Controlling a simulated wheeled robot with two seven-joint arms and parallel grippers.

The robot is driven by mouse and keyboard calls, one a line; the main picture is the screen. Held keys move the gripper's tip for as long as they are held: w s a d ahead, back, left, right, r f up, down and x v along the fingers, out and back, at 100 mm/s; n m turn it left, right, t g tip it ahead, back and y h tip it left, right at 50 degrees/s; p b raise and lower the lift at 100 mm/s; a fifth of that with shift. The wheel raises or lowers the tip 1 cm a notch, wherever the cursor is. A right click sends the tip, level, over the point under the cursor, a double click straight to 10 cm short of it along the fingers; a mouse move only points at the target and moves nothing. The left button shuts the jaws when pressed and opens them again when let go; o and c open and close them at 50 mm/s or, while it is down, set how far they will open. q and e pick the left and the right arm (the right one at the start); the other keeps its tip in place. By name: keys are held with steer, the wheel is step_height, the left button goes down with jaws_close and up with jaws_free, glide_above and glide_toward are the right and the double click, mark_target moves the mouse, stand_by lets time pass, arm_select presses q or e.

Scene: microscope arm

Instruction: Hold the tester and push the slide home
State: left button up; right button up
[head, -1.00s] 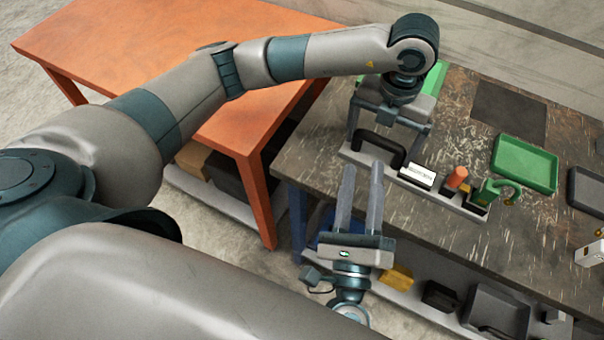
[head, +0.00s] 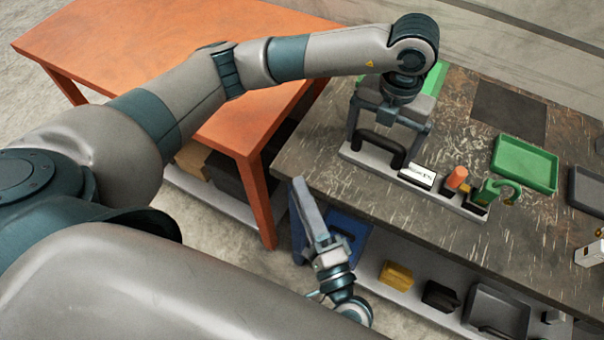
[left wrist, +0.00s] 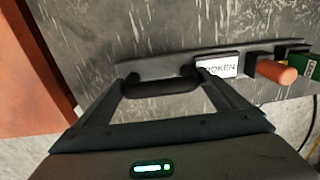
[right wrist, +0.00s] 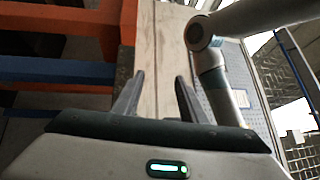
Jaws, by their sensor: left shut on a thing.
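The tester (head: 447,196) is a long light-grey bar on the workbench with a black handle (head: 378,147), a white labelled block (head: 417,175), an orange knob (head: 457,178) and a green piece (head: 492,192) at its right end. My left gripper (left wrist: 160,80) is shut on the tester by the black handle, which lies between its fingers in the left wrist view. I cannot tell which part is the slide. My right gripper (head: 299,184) is off the bench's near edge, left of and apart from the tester. Its fingers stand apart and empty in the right wrist view (right wrist: 160,80).
The workbench (head: 345,195) has a green tray (head: 525,164), a dark tray (head: 588,190) and a dark mat (head: 508,112) beyond the tester. An orange table (head: 200,70) stands to the left. A lower shelf holds a yellow block (head: 397,275) and dark bins.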

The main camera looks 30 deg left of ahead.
jaws_close()
steer(key=d+r+n+h, duration=0.2)
steer(key=d+n, duration=1.3)
steer(key=n, duration=0.2)
steer(key=w+d+r+n+t+h, duration=0.1)
steer(key=d+r+n, duration=0.1)
steer(key=d+n, duration=1.3)
steer(key=shift+w+r+n+h, duration=0.2)
steer(key=shift+n+h, duration=0.2)
steer(key=shift+n, duration=0.7)
steer(key=shift+d, duration=0.1)
